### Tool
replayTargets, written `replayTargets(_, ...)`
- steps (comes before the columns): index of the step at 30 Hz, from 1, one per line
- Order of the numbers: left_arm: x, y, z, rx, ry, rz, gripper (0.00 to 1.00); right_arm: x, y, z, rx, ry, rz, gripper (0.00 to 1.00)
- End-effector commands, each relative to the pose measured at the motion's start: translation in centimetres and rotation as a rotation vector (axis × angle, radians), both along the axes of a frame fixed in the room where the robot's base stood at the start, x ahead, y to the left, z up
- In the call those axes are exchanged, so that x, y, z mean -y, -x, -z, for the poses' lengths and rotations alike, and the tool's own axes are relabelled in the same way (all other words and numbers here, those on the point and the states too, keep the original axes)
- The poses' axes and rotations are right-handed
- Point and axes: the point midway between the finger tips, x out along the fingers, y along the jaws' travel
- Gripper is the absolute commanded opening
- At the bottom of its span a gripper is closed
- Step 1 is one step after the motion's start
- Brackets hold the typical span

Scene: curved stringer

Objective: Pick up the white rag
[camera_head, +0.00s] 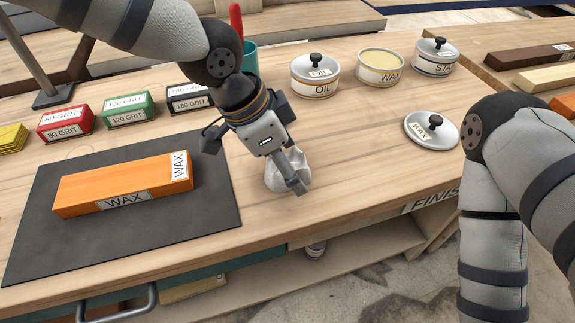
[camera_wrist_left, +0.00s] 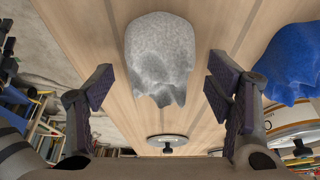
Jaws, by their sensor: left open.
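The white rag (camera_head: 287,170) is a small crumpled heap on the wooden bench, right of the dark mat, partly hidden behind my left gripper (camera_head: 296,172) in the head view. In the left wrist view the rag (camera_wrist_left: 160,55) shows pale grey, ahead of and between the two fingers of my left gripper (camera_wrist_left: 165,92). The fingers are wide apart and nothing is held between them. My right arm comes in at the right of the head view, but its gripper is not in view.
An orange WAX block (camera_head: 120,185) lies on a dark mat (camera_head: 215,215). Grit boxes (camera_head: 128,110) stand behind it. OIL (camera_head: 315,77), WAX (camera_head: 380,68) and STAIN (camera_head: 436,57) tins stand at the back. A loose lid (camera_head: 432,130) lies right. A blue cloth (camera_wrist_left: 292,62) is beside the rag.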

Motion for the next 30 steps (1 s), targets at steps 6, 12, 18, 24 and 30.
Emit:
replayTargets(6, 0.0, 0.0, -0.2, 0.001, 0.001, 0.000, 0.33, 0.0, -0.1, -0.1, 0.002, 0.000, 0.000, 0.40)
replayTargets(12, 0.0, 0.0, -0.1, 0.001, 0.000, 0.000, 0.22, 0.0, 0.0, 0.0, 0.002, 0.000, 0.000, 0.40)
replayTargets(18, 0.0, 0.0, -0.4, 0.001, 0.000, 0.000, 0.22, 0.0, -0.1, -0.1, 0.003, 0.000, 0.000, 0.40)
replayTargets(24, 0.1, 0.1, -3.9, 0.006, 0.002, 0.000, 0.22, 0.0, -0.5, -0.5, 0.019, 0.000, 0.000, 0.40)
replayTargets(30, 2.2, 4.5, -10.0, 0.020, -0.001, 0.004, 0.22, 0.0, -2.3, -2.2, 0.081, -0.001, 0.001, 0.40)
